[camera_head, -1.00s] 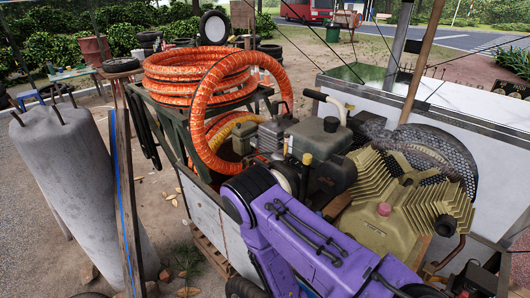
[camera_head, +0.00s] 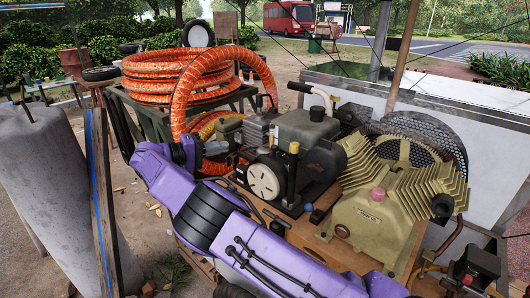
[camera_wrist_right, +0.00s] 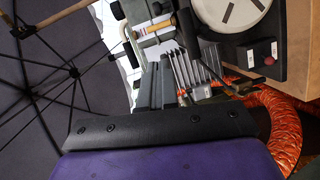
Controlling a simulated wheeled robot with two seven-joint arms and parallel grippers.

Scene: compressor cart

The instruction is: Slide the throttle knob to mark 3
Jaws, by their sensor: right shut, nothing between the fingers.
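My right gripper (camera_head: 217,148) is shut and empty at the left of the engine (camera_head: 310,140), close to its finned cylinder (camera_head: 258,132). In the right wrist view its dark fingers (camera_wrist_right: 158,88) point toward the engine's metal fins (camera_wrist_right: 195,68). I cannot surely pick out the throttle knob or its marks. A small red knob (camera_wrist_right: 273,60) sits on a black box with white labels beside the white round starter cover (camera_wrist_right: 232,10), which also shows in the head view (camera_head: 264,181). I cannot tell whether the fingers touch anything. My left gripper is out of view.
An orange hose coil (camera_head: 190,80) stands behind my right gripper. A tan finned compressor (camera_head: 380,205) and a mesh guard (camera_head: 435,135) are at the right. A concrete cylinder (camera_head: 50,190) and a wooden post (camera_head: 100,190) stand at the left.

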